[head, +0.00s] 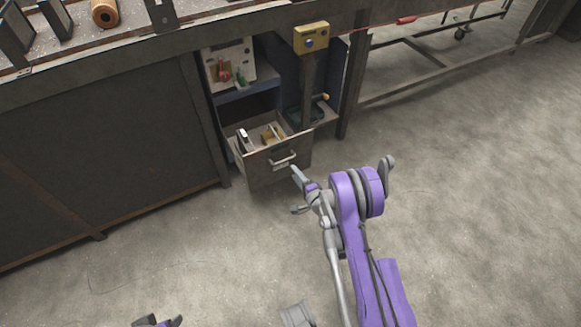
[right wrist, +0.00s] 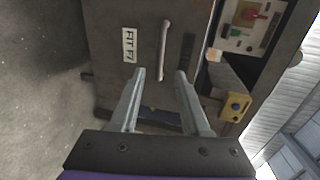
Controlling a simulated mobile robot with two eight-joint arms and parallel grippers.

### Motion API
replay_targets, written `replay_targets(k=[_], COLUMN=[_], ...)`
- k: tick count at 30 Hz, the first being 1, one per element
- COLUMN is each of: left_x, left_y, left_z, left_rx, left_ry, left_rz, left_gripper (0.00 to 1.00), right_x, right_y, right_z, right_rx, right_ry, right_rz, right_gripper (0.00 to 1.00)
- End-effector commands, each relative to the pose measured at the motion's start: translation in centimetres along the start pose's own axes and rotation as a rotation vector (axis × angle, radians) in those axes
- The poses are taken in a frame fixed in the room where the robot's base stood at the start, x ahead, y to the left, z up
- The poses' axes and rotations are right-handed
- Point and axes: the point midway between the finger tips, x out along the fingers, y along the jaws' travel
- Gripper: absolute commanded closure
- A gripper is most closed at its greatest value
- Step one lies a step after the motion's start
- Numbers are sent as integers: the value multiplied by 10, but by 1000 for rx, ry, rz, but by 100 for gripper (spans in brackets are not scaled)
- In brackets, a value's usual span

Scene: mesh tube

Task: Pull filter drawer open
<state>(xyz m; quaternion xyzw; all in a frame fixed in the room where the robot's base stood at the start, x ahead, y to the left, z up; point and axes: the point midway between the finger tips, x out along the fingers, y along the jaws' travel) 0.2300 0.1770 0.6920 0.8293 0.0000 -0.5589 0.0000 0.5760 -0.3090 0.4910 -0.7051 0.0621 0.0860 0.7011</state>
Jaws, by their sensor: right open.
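The filter drawer (head: 262,172) sits low in the workbench and stands partly pulled out, with several items visible inside. Its metal bar handle (head: 283,160) is on the front face. In the right wrist view, the drawer front (right wrist: 145,70) carries a white label and the handle (right wrist: 164,50). My right gripper (head: 296,191) is open and empty, just in front of the drawer. In the right wrist view its two fingers (right wrist: 160,73) point at the drawer front, with the handle lying beyond and between the tips. A small purple and dark part of my left arm shows at the bottom edge; its fingers are unclear.
Above the drawer is an open shelf (head: 246,94) with a panel of red and green parts. A yellow box with a blue button (head: 311,38) is on the bench edge. A dark cabinet panel (head: 110,150) stands left. The concrete floor (head: 470,200) is clear.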

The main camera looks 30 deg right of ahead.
Motion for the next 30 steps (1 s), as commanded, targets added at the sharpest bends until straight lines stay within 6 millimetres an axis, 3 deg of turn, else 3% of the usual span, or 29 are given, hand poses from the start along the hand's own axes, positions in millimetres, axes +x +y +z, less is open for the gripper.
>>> replay_targets(k=[7, 24, 27, 30], left_x=[-3, -3, -3, -3], left_y=[0, 0, 0, 0], left_z=[-1, -1, -1, -1], left_rx=[0, 0, 0, 0], left_ry=[1, 1, 1, 1], left_rz=[0, 0, 0, 0], left_gripper=[50, 50, 50, 50], right_x=[-24, -25, -24, -23], right_y=[0, -1, -11, -34], right_z=[0, 1, 7, 24], right_rx=[-1, -3, -29, -97], right_ry=[0, -2, -20, -65], right_rz=[0, 1, 10, 33], right_gripper=[54, 54, 54, 54])
